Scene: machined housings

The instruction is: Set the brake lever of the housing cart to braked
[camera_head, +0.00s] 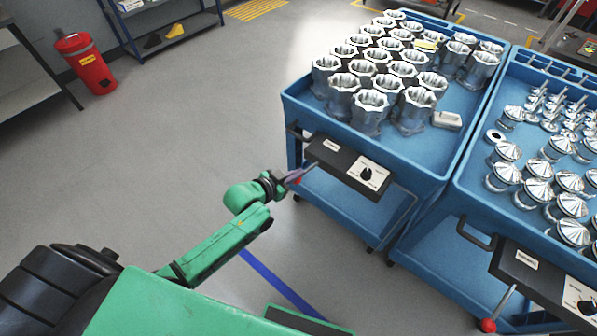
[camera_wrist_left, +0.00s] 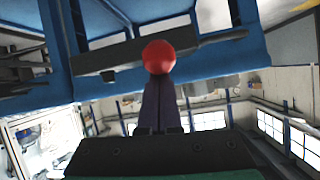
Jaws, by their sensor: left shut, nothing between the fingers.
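The housing cart (camera_head: 440,160) is blue and carries rows of machined metal housings on its top tray. Its black control box (camera_head: 330,152) sits on the near edge, with a white dial plate (camera_head: 369,174). The brake lever's red ball knob (camera_head: 297,180) is at the left end of the box, mostly covered by my left gripper (camera_head: 291,178). In the left wrist view, the red knob (camera_wrist_left: 158,56) stands right at the tips of my closed, empty left fingers (camera_wrist_left: 158,105). I cannot tell whether they touch. My right gripper is out of view.
A second blue cart (camera_head: 462,185) with shiny metal parts stands close on the right, with its own red lever knob (camera_head: 487,325). A red bin (camera_head: 86,64) and shelves stand at the back left. The floor left of the carts is clear.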

